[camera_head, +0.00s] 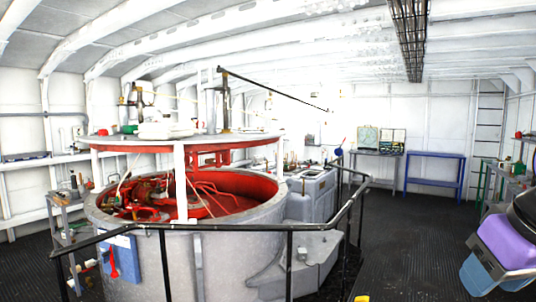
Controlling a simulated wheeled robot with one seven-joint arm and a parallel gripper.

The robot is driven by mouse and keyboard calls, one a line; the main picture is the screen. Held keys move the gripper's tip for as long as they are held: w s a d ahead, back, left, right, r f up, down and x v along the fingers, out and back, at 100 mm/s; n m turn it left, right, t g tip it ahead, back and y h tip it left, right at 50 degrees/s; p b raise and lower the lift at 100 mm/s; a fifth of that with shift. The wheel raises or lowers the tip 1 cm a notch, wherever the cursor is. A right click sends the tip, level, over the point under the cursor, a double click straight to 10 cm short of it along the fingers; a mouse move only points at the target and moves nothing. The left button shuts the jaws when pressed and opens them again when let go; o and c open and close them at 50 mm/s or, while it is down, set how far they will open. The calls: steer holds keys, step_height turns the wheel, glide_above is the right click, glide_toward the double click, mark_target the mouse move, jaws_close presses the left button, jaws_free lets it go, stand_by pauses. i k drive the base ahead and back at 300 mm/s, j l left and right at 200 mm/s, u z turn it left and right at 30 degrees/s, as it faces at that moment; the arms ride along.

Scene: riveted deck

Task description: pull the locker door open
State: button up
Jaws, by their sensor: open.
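I see no locker or locker door that I can make out in the head view. My gripper is not in view. Part of what looks like my own arm, purple, blue and black, shows at the lower right edge, and its end is out of the picture.
A large round grey tank (225,262) with a red interior fills the left and middle. A black railing (240,228) runs in front of it. A blue table (434,157) stands at the back wall. Cluttered shelves (500,177) stand at the right. Dark floor (408,232) is clear at right of centre.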

mark_target(269, 150)
steer(key=i+l+z, duration=0.9)
steer(key=i+z, duration=0.5)
steer(key=i, duration=0.8)
steer(key=i+l+u, duration=0.1)
steer(key=i, duration=0.7)
steer(key=i+l+u, duration=0.15)
steer(key=i, duration=1.55)
steer(key=i+u, duration=0.2)
steer(key=i, duration=0.7)
steer(key=i+u, duration=0.25)
steer(key=i, duration=0.6)
steer(key=i+z, duration=0.2)
steer(key=i, duration=0.7)
steer(key=i+j+z, duration=0.2)
steer(key=i, duration=0.7)
steer(key=i+u, duration=0.3)
steer(key=i, duration=0.3)
steer(key=i+l+u, duration=0.1)
steer(key=i+u, duration=0.15)
steer(key=i, duration=0.3)
steer(key=i+l+u, duration=0.3)
steer(key=i, duration=0.25)
steer(key=i+j, duration=0.15)
steer(key=i, duration=0.55)
steer(key=i+j+u, duration=0.1)
steer(key=i, duration=0.65)
steer(key=i+j, duration=0.15)
steer(key=i, duration=0.55)
